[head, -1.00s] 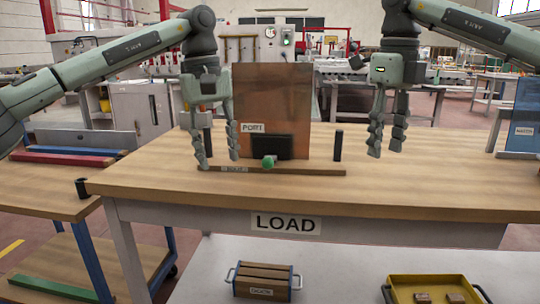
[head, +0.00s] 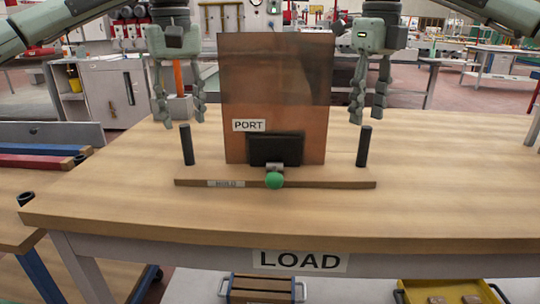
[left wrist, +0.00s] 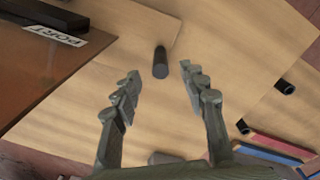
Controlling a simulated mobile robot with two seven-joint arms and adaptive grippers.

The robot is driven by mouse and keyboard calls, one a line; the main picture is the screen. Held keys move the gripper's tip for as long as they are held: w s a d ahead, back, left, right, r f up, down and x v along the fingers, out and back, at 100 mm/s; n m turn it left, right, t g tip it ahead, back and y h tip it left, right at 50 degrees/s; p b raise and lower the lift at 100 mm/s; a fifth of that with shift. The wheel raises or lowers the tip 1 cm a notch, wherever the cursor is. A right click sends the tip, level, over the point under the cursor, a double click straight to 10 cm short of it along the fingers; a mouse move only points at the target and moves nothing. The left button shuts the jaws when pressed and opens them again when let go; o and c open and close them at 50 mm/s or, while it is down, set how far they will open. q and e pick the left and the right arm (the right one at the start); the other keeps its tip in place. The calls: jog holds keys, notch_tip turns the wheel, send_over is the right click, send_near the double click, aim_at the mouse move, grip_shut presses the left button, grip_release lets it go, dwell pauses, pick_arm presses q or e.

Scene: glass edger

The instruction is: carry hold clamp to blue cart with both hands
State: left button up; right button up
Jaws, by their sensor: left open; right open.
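The hold clamp is a flat wooden bar (head: 330,183) on the table, with an upright black post near each end and a green knob and black pad at its middle. The left post (head: 187,146) shows just below my open left gripper (head: 183,120). In the left wrist view a black post (left wrist: 160,62) stands beyond and between the spread fingertips. My right gripper (head: 367,119) is open, just above the right post (head: 363,147). Neither gripper holds anything. The blue cart (head: 8,215), wood-topped with blue legs, stands left of the table.
A brown panel (head: 275,75) labelled PORT stands upright behind the clamp's bar, between my grippers. Red (head: 35,161) and blue bars lie on the cart. The table (head: 440,200) is clear to the right. A yellow tray (head: 450,291) shows below the table edge.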

aim_at(191, 164)
pick_arm(q)
jog(key=shift+s, duration=0.25)
pick_arm(e)
jog(key=shift+s, duration=0.25)
pick_arm(q)
jog(key=shift+w+f, duration=0.1)
jog(key=shift+f, duration=3.8)
pick_arm(e)
jog(key=shift+w+f, duration=0.1)
jog(key=shift+f, duration=3.8)
pick_arm(q)
grip_shut()
pick_arm(e)
grip_shut()
pick_arm(q)
jog(key=shift+r, duration=0.15)
pick_arm(e)
jog(key=shift+r, duration=0.15)
